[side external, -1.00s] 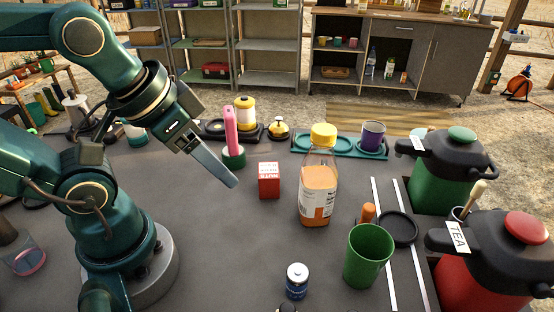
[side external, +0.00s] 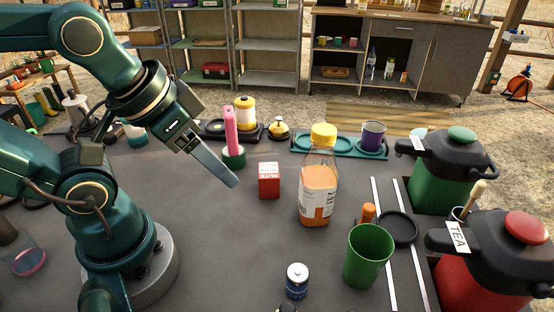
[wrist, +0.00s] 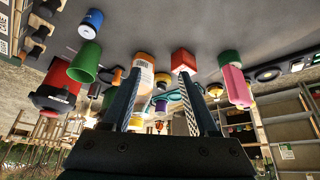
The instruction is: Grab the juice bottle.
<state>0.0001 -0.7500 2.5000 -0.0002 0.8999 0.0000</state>
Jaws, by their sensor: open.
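The juice bottle (side external: 318,180) stands upright on the dark table near the middle of the side view, with a yellow cap, orange juice and a white label. In the wrist view, which is upside down, the bottle (wrist: 146,75) shows partly behind the left finger. My gripper (side external: 232,183) is left of the bottle and above the table, apart from it, pointing down and to the right. In the wrist view my gripper (wrist: 160,100) has its two fingers spread with nothing held between them.
A small red box (side external: 269,181) stands between my gripper and the bottle. A green cup (side external: 367,256) and a blue-white can (side external: 297,281) are in front. A teal tray (side external: 312,146) with a purple cup (side external: 373,136) lies behind. Green (side external: 440,180) and red (side external: 480,285) jugs stand right.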

